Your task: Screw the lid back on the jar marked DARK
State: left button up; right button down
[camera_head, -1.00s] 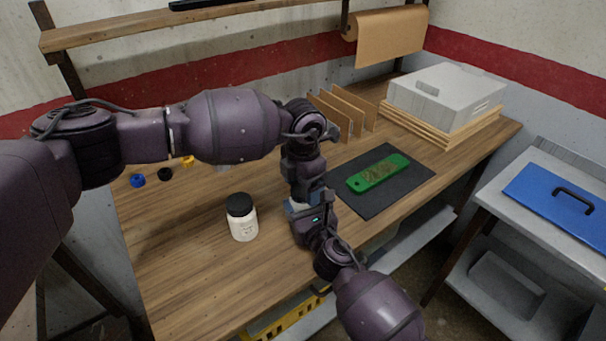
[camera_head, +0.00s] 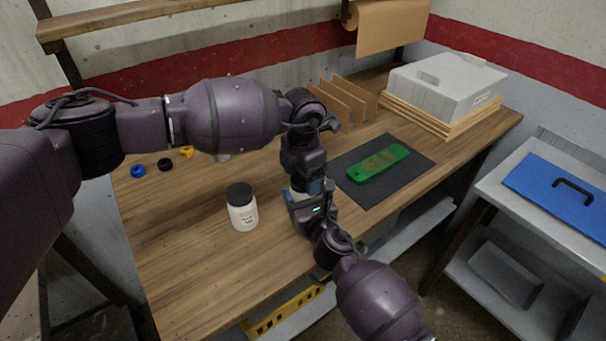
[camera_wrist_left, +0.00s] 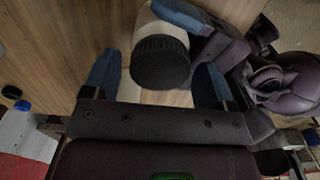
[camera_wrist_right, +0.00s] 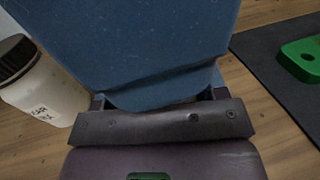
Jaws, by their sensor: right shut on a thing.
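A white jar (camera_wrist_left: 160,20) with a black ribbed lid (camera_wrist_left: 161,62) shows in the left wrist view, between the grippers. The lid is at the jar's top; I cannot tell how tightly it sits. My right gripper (camera_head: 308,196) is shut on this jar above the bench, a blue finger (camera_wrist_left: 182,12) against its side. My left gripper (camera_head: 302,172) is above it, open, its fingers (camera_wrist_left: 157,85) on both sides of the lid with gaps. In the right wrist view a blue finger hides the held jar. No DARK marking is readable on it.
Another white jar with a black lid (camera_head: 241,207) stands upright on the bench, left of the grippers; its label is only partly readable. A green part (camera_head: 378,162) lies on a dark mat (camera_head: 410,185). Small coloured rings (camera_head: 165,164) lie at the back left. The bench front is clear.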

pick_arm(q)
jog(key=shift+o, duration=0.7)
notch_tip(320, 180, up, 12)
pick_arm(e)
jog(key=shift+c, duration=0.5)
grip_release()
jog(key=shift+s, duration=0.1)
pick_arm(q)
jog(key=shift+r+p, duration=0.45)
jog(key=shift+r, duration=0.3)
pick_arm(e)
jog(key=v, duration=1)
jog(key=shift+s+d, duration=0.2)
jog(key=shift+s, duration=0.05)
pick_arm(q)
jog(key=shift+s, duration=0.1)
